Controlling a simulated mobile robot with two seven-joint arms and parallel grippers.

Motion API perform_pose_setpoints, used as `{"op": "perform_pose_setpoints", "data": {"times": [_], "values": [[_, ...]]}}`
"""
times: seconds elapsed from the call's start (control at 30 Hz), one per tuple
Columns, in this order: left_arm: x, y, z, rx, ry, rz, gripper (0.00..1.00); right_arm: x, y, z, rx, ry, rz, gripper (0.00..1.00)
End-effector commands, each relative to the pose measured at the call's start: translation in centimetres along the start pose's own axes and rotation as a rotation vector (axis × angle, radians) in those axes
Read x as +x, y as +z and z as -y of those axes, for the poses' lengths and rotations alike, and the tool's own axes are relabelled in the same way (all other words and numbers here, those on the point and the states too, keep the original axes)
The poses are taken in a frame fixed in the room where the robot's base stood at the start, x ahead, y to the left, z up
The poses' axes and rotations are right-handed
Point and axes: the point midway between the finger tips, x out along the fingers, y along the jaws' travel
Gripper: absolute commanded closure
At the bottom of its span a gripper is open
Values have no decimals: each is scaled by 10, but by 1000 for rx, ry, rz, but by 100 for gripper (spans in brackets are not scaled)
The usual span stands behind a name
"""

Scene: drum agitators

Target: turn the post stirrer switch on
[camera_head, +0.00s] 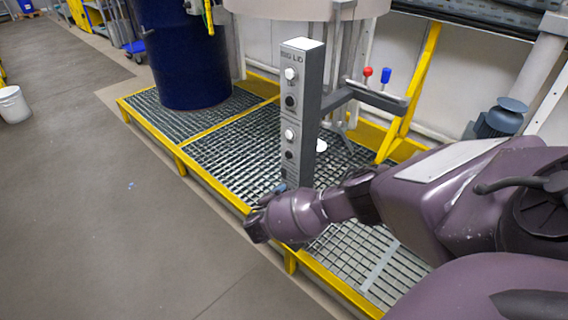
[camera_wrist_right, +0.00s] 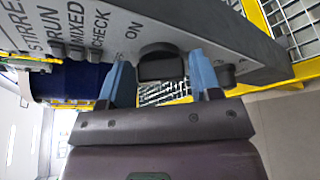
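The grey control post (camera_head: 299,110) stands upright on the grating, with "BIG LID" at its top and round knobs and buttons down its front. In the right wrist view a black knob (camera_wrist_right: 160,64) sits on the post's face beside the word "ON"; labels reading "STIRRER", "RUN", "MIXED" and "CHECK" run to its left. My right gripper (camera_wrist_right: 160,78) is open, its two blue fingers on either side of this knob with gaps showing. In the head view my right gripper (camera_head: 272,193) is low at the post, partly hidden by its own wrist. My left gripper is not in view.
A yellow-edged grated platform (camera_head: 230,150) carries the post and a dark blue drum (camera_head: 185,55). A bracket with a red knob (camera_head: 368,71) and a blue knob (camera_head: 386,76) stands behind the post.

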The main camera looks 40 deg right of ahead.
Motion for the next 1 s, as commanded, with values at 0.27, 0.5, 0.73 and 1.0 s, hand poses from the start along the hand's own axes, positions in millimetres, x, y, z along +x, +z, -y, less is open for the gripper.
{"op": "perform_pose_setpoints", "data": {"times": [0.27, 0.5, 0.73, 1.0], "values": [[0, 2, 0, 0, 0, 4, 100, 0, 0, 1, 0, 0, 0, 75], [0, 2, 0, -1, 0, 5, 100, 0, 0, 2, 35, 13, 1, 75], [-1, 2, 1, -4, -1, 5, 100, 0, 0, 3, 154, 61, 1, 75], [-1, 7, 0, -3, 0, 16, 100, 0, -2, 8, 378, 153, 1, 75]]}}
